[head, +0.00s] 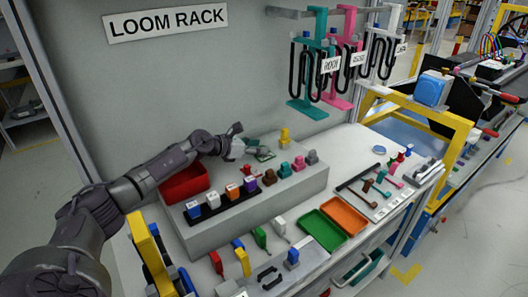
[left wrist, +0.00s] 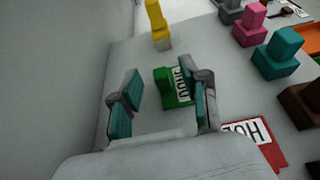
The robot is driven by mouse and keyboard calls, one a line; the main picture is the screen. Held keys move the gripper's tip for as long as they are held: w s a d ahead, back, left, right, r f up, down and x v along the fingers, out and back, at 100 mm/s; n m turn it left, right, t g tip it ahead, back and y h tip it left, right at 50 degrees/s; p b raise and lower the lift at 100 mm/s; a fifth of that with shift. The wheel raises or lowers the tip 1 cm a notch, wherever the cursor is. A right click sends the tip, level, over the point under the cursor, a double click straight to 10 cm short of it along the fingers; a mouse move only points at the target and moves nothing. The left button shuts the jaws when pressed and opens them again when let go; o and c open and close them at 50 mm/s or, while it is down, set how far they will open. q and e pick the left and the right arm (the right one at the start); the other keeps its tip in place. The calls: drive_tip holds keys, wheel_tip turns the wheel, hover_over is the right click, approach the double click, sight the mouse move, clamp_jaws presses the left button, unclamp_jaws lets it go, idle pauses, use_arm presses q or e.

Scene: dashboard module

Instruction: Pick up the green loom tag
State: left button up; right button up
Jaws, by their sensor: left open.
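The green loom tag (left wrist: 170,88), with a white lettered label, lies on the grey raised block in the left wrist view. My left gripper (left wrist: 161,100) is open, with its teal-padded fingers on either side of the tag in the picture. The right finger covers part of the tag's label, and I cannot tell whether it touches. In the head view the tag (head: 265,156) shows small and partly hidden beside my left gripper (head: 240,148), at the back of the block. My right gripper is not in view.
A red tag (left wrist: 262,146) lies close to the right finger. A yellow connector (left wrist: 156,22) stands beyond the green tag. Teal (left wrist: 278,54) and pink (left wrist: 249,25) connectors stand to the right. A red bin (head: 185,185) sits under my left arm. The rack wall rises close behind.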

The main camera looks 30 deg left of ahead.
use_arm(q)
clamp_jaws()
drive_tip(key=shift+r, duration=0.1)
idle(0.4)
